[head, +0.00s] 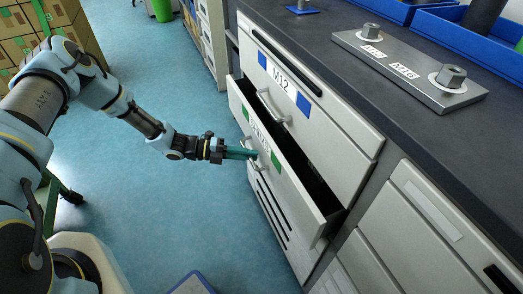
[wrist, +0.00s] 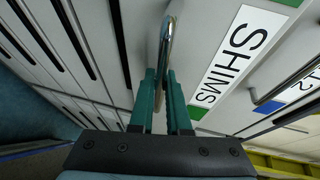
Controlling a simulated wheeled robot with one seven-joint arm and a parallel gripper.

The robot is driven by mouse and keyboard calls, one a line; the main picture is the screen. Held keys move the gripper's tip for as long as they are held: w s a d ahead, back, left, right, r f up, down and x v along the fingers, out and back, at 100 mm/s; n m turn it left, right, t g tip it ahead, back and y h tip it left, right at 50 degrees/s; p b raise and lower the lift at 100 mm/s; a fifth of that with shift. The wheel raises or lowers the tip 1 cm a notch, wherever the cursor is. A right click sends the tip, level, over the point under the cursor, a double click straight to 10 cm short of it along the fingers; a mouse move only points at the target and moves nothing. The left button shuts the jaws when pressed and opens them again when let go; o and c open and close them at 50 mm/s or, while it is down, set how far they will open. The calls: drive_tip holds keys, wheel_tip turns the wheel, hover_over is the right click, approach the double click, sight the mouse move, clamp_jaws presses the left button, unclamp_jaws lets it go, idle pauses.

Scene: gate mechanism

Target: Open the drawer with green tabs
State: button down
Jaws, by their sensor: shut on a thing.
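The drawer with green tabs (head: 282,176) stands pulled out of the cabinet under the counter, with a dark gap showing behind its front. In the wrist view, its label (wrist: 236,52) reads SHIMS between green tabs. My gripper (head: 250,153) is at the drawer's front, with its green fingers shut on the metal handle (wrist: 167,40). In the wrist view the fingers (wrist: 161,92) stand on both sides of the handle bar. How far the drawer is out, and its contents, cannot be told exactly.
Above it is the M12 drawer (head: 300,95) with blue tabs, shut. The dark counter (head: 400,120) carries a metal plate with bolts (head: 410,72) and blue bins (head: 470,45). Boxes (head: 40,30) stand at the far left.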

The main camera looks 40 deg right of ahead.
drive_tip(key=w+a+b, duration=0.1)
drive_tip(key=w+a, duration=0.3)
drive_tip(key=a, duration=0.7)
drive_tip(key=w+a+b, duration=0.1)
drive_tip(key=w+a, duration=0.3)
drive_tip(key=a, duration=0.6)
drive_tip(key=shift+w+a, duration=0.25)
drive_tip(key=shift+a, duration=0.15)
drive_tip(key=c, duration=1.2)
unclamp_jaws()
drive_tip(key=shift+o, duration=0.2)
drive_tip(key=b+v, duration=0.2)
drive_tip(key=v, duration=0.8)
drive_tip(key=shift+w+a+b, duration=0.25)
drive_tip(key=shift+b, duration=0.15)
drive_tip(key=shift+r, duration=0.15)
